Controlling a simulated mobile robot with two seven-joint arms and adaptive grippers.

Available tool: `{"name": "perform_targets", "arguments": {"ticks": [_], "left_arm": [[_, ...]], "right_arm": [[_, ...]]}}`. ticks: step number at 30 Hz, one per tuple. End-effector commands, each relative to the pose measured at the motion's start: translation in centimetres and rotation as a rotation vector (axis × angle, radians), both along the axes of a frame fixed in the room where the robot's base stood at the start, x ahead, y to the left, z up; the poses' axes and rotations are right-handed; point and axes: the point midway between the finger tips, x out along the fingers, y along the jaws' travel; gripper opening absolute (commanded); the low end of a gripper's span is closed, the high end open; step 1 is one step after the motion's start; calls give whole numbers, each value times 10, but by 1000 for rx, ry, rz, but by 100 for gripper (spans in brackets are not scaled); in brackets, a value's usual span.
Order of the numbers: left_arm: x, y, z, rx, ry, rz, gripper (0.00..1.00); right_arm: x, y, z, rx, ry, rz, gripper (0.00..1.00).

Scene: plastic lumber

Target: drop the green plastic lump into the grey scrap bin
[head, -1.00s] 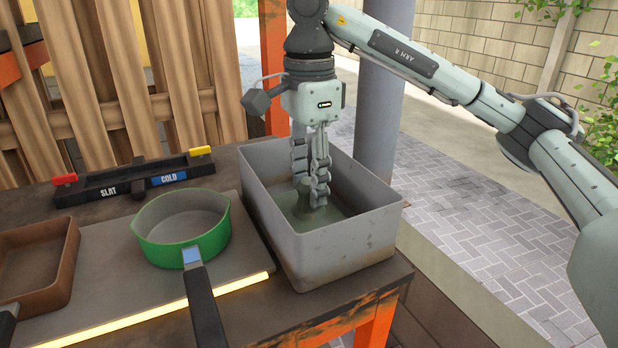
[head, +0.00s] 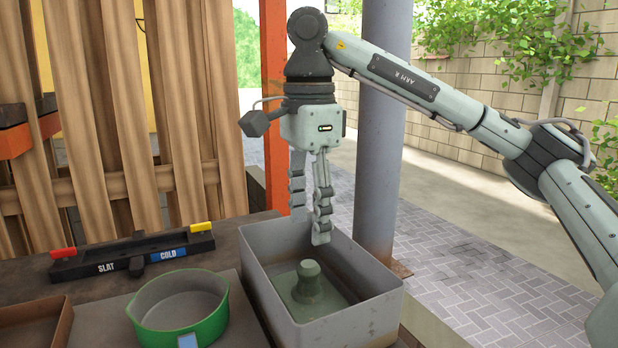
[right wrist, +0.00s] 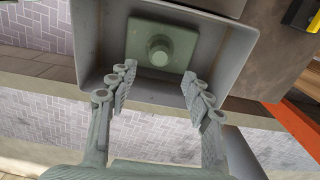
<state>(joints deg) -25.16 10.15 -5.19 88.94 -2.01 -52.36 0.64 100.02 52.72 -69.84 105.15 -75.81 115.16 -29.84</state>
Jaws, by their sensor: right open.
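The green plastic lump (head: 308,284), a flat slab with a round knob on top, lies knob up on the floor of the grey scrap bin (head: 376,318). In the right wrist view the lump (right wrist: 178,46) lies inside the bin (right wrist: 87,45), clear of the fingers. My right gripper (head: 309,226) is open and empty above the bin, with its fingertips above the lump and apart from it. The right wrist view shows its spread fingers (right wrist: 157,92) with nothing between them. My left gripper is not in view.
A green pan (head: 180,308) stands left of the bin on the bench. Behind it lies a black holder (head: 133,255) marked SLAT and COLD, with red and yellow ends. A brown tray (head: 35,325) is at the far left. A grey post (head: 380,130) stands behind the bin.

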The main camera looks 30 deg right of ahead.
Motion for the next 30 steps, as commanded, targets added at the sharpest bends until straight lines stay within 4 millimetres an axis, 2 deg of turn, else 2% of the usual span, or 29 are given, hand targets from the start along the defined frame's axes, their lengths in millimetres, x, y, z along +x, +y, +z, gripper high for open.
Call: {"name": "perform_targets", "arguments": {"ticks": [3, 10, 16, 30], "left_arm": [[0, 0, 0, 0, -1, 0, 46], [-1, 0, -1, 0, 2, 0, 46], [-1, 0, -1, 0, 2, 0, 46], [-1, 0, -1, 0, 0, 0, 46]], "right_arm": [[1, 0, 23, -1, -6, -2, 50], [0, 0, 48, -1, -2, 0, 50], [0, 0, 53, 0, 0, 0, 50], [0, 0, 53, 0, 0, 1, 50]]}}
